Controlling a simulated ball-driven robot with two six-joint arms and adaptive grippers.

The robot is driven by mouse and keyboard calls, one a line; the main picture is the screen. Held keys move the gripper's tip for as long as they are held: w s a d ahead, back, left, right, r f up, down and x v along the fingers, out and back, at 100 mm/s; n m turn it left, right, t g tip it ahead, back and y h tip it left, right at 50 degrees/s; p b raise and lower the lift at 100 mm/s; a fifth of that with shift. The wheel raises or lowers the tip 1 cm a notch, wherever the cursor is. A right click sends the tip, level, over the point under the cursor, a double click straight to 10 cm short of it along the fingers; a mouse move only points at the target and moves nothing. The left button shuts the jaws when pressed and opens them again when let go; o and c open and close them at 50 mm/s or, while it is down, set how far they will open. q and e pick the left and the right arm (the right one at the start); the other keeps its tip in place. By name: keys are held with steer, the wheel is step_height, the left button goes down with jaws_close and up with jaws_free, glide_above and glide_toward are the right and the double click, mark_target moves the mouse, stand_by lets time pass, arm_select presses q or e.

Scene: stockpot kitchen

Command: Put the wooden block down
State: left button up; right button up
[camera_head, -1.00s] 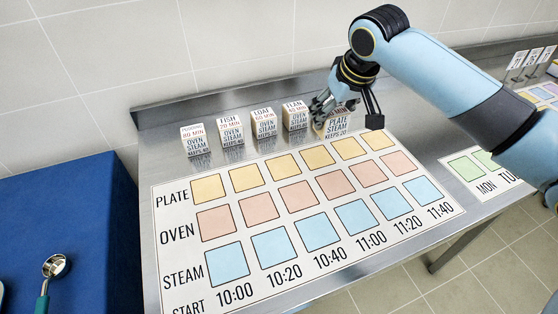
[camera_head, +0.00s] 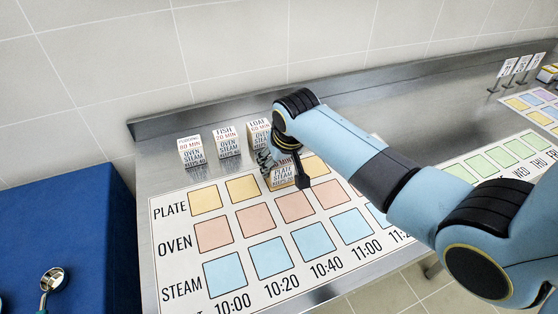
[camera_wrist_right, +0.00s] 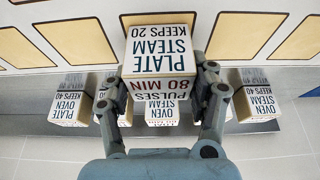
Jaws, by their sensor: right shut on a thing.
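My right gripper (camera_head: 276,164) is shut on a wooden block (camera_head: 283,177) whose faces read PLATE STEAM KEEPS 20 and PULSES 80 MIN. The block also shows large between the two fingers in the right wrist view (camera_wrist_right: 158,48). It is over the PLATE row of the printed chart (camera_head: 164,225), near its third column, and hides part of a yellow cell. I cannot tell whether it touches the chart. My left gripper is in neither view.
Behind the chart stand more lettered blocks: the pudding one (camera_head: 191,151), the fish one (camera_head: 228,141) and the loaf one (camera_head: 258,132), partly hidden by my arm. A blue surface with a ladle (camera_head: 52,278) is at left. A weekday chart (camera_head: 497,152) lies at right.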

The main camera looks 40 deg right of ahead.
steer(key=o, duration=1.3)
steer(key=shift+f, duration=0.1)
steer(key=shift+c, duration=0.2)
steer(key=shift+r, duration=0.25)
steer(key=v, duration=1.1)
steer(key=shift+s+r+p, duration=0.3)
steer(key=shift+r, duration=0.05)
steer(key=shift+a, duration=0.1)
